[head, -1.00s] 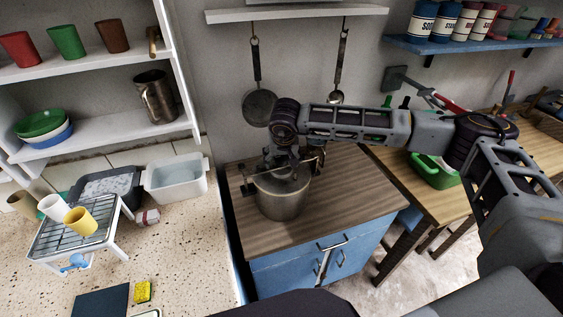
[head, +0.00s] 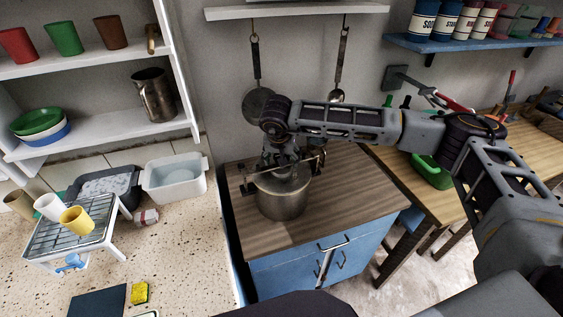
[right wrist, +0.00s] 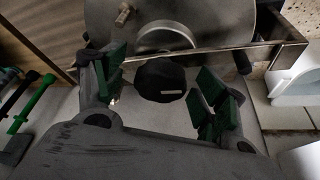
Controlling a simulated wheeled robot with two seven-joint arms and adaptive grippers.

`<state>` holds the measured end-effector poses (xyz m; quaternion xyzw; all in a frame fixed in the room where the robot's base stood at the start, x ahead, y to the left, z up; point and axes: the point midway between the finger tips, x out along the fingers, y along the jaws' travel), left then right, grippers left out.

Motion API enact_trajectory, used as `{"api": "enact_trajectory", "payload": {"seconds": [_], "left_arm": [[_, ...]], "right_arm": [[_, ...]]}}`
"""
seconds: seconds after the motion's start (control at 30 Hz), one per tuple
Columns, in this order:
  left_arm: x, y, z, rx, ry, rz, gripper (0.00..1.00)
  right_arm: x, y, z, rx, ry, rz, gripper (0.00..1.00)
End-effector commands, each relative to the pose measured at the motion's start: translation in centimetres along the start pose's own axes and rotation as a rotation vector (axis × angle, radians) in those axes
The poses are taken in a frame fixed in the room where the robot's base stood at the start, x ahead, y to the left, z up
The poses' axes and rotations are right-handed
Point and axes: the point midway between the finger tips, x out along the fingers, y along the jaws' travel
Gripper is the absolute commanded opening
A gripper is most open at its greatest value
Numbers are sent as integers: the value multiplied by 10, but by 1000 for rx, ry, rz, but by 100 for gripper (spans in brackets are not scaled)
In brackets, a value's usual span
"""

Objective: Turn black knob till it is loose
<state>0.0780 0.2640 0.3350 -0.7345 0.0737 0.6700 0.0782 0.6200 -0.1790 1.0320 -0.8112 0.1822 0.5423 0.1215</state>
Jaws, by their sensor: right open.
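The black knob (right wrist: 161,79) shows in the right wrist view as a dark round piece with a small pale mark. It lies between the two green-padded fingers of my right gripper (right wrist: 157,84). The fingers are open, with a visible gap on each side of the knob. In the head view my right gripper (head: 287,160) points down at the rim of a metal pot (head: 283,199), which has a bar across its top. The knob is hidden in the head view. My left gripper is not in view.
The pot stands on a wood-topped blue cabinet (head: 345,200). A speckled counter (head: 190,250) at left holds a rack with cups and a white basin (head: 175,180). Pans hang on the wall behind my right arm. A wooden table (head: 400,175) stands at right.

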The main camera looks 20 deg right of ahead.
Motion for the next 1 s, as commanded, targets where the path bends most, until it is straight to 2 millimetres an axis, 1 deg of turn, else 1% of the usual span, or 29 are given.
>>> {"api": "enact_trajectory", "payload": {"seconds": [0.3,0.63,0.97,1.0], "left_arm": [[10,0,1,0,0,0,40],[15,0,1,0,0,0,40],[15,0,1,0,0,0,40],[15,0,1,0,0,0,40]], "right_arm": [[0,-1,0,187,0,77,72],[0,0,0,379,-1,156,72],[-1,0,0,409,0,169,72],[0,0,0,409,0,169,68]]}}
